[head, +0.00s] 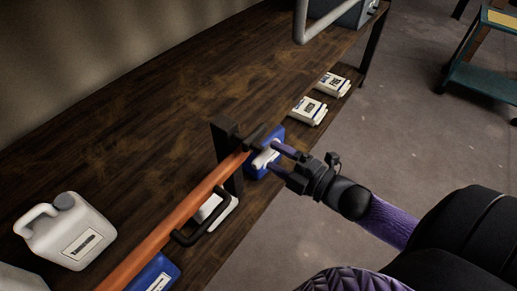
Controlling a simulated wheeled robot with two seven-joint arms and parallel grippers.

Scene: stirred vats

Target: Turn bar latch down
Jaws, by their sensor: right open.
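A long orange bar (175,221) runs from the bottom left up to a black upright post (224,146), at a slant in the picture. A black loop handle (203,222) is fixed along its side. A short dark piece (256,136) sticks out at the bar's upper end by the post; it looks like the latch, though its exact shape is hard to tell. My right gripper (276,158) comes in from the right. Its two purple fingers are apart and empty, close to the bar's end, over a blue container. I cannot tell whether they touch anything. My left gripper is out of view.
The blue container (276,136) stands behind my fingers on the long wooden table (150,120). A white jug (72,232) is at left, another blue container (157,275) at the bottom. Two white packs (309,110) lie near the edge. A green cart (484,80) stands far right.

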